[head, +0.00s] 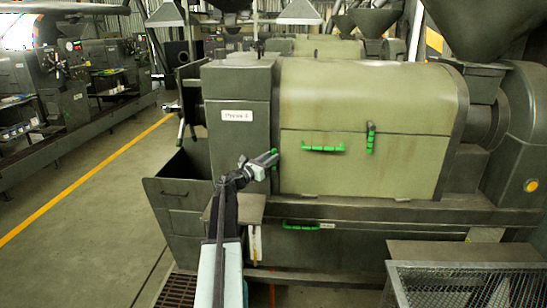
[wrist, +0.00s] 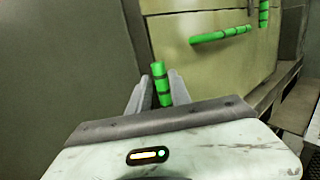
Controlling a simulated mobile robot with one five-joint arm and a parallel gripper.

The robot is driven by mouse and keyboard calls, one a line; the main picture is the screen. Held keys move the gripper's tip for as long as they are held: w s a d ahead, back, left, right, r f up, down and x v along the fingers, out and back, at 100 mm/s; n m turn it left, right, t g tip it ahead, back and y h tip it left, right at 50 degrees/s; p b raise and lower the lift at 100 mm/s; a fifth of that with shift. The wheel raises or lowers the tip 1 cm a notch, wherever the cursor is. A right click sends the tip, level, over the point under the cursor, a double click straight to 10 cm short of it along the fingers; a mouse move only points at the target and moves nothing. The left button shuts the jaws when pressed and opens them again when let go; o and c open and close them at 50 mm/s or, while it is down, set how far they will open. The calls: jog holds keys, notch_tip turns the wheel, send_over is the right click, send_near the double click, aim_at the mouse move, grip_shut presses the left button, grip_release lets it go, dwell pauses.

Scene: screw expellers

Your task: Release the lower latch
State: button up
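The machine's olive cover (head: 360,95) carries a green vertical latch (head: 370,138) at its middle and a horizontal green handle (head: 323,148) left of it. Another green latch (head: 275,153), banded with dark rings, is upright at the cover's left edge, partly hidden by my gripper (head: 270,160). In the wrist view this latch (wrist: 161,82) stands between the two fingers of my gripper (wrist: 158,88). The fingers are apart with the latch between them; whether they press on it I cannot tell. The frames do not label which latch is the lower one.
A lower green handle (head: 300,225) is on the machine's base below. A dark grey housing (head: 238,110) stands left of the cover. A mesh cage (head: 465,285) fills the lower right. Open floor (head: 100,200) with a yellow line lies at the left.

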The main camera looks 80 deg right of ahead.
jog(key=v, duration=0.5)
jog(key=shift+w+a, duration=0.2)
jog(key=shift+a, duration=0.1)
